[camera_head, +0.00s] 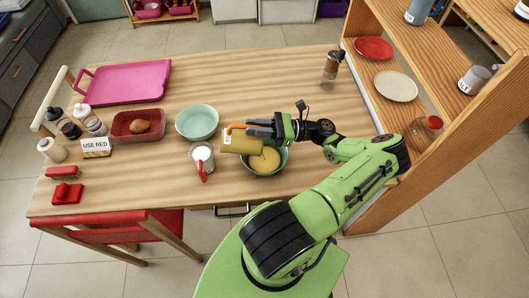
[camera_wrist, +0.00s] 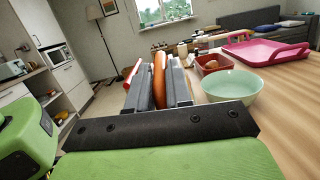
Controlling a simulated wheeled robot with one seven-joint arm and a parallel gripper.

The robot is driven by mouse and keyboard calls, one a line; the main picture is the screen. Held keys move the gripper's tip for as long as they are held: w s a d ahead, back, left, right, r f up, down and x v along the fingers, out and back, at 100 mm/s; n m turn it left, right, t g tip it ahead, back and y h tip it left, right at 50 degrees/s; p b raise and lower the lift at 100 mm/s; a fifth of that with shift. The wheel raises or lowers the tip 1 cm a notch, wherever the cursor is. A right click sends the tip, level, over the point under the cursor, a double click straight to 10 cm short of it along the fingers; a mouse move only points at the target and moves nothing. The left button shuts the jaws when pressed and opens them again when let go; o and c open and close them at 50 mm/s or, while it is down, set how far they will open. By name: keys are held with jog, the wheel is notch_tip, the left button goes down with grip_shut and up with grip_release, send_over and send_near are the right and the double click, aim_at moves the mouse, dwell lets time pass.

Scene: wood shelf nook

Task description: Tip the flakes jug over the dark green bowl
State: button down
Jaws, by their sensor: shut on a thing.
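The flakes jug (camera_head: 241,146) is a tan container with a white label and an orange handle. It lies tipped on its side in the air, at the left edge of the dark green bowl (camera_head: 284,164) and partly over it. The bowl stands on the table and shows a tan-yellow fill inside. My gripper (camera_head: 262,130) is shut on the jug's orange handle. In the wrist view the orange handle (camera_wrist: 159,80) sits between the two grey fingers. The jug's mouth and any falling flakes cannot be made out.
A mint bowl (camera_head: 197,123) and a white jug with a red handle (camera_head: 202,158) stand close left. Further left are a red tray (camera_head: 139,125), a "USE RED" sign (camera_head: 96,147), bottles and a pink tray (camera_head: 125,80). A wooden shelf (camera_head: 450,130) stands right.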

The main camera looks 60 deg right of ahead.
jog(key=shift+s+d+t+y+b, duration=0.5)
jog(key=shift+s+t+b, duration=0.15)
jog(key=shift+b, duration=0.55)
dwell(0.7)
